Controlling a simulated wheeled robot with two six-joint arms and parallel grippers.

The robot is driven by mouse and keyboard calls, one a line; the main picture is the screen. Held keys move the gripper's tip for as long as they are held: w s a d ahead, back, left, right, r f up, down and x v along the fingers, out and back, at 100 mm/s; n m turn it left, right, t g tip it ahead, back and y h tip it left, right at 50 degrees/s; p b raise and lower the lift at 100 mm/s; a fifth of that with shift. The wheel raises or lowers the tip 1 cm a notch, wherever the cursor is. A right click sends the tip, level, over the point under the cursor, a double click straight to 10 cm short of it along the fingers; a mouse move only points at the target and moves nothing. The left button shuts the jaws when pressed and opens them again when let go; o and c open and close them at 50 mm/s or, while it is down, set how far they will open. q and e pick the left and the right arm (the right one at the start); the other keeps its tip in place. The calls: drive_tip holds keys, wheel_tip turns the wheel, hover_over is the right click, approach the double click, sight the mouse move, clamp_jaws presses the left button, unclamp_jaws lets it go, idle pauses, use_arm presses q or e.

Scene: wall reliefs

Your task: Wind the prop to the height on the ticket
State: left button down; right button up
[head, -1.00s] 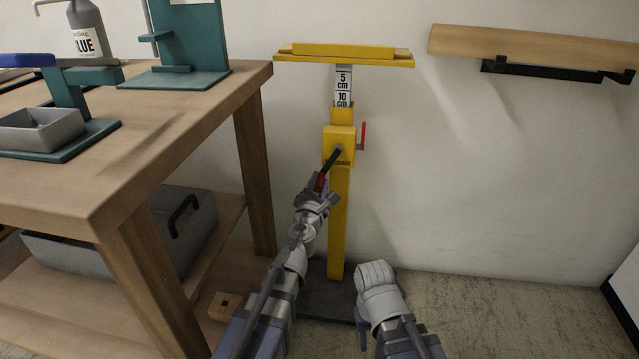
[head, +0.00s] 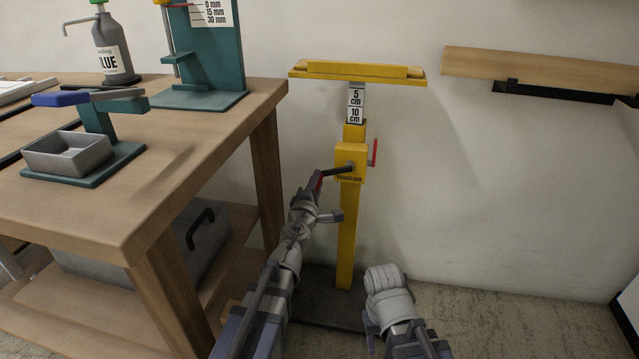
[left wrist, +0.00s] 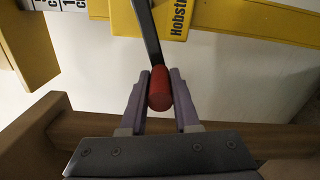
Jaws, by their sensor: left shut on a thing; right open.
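The yellow prop (head: 347,225) stands upright on a dark base plate (head: 318,312) by the wall. Its flat yellow top (head: 357,74) sits above a white scale (head: 355,103) reading 5 cm and 10 cm. The gear housing (head: 350,160) carries a red lever (head: 374,152) on its right and a black crank (head: 336,172) pointing left. My left gripper (head: 315,186) is shut on the crank's red grip (left wrist: 160,88), which sits between the fingers in the left wrist view. My right gripper (head: 385,283) is low, right of the post, and empty; its fingers are hard to make out. I see no ticket.
A wooden workbench (head: 200,130) stands left, with a glue bottle (head: 113,50), a teal gauge stand (head: 215,50) and a grey tray (head: 66,155). A grey toolbox (head: 205,235) is below. A wooden beam (head: 540,72) hangs on a wall bracket at right.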

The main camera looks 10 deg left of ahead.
use_arm(q)
drive_tip(key=shift+w+a+r+m+p, duration=0.15)
drive_tip(key=shift+r+m+p, duration=0.15)
drive_tip(key=shift+r+m, duration=0.25)
use_arm(e)
drive_tip(key=shift+a+r, duration=0.1)
drive_tip(key=shift+r, duration=0.4)
use_arm(q)
drive_tip(key=c, duration=0.7)
unclamp_jaws()
drive_tip(key=shift+f, duration=0.1)
drive_tip(key=shift+o, duration=0.2)
drive_tip(key=shift+s, duration=0.25)
drive_tip(key=s, duration=0.7)
drive_tip(key=shift+s, duration=0.3)
use_arm(e)
drive_tip(key=shift+s+a, duration=0.1)
drive_tip(key=shift+s, duration=0.95)
use_arm(q)
drive_tip(key=shift+a, duration=0.15)
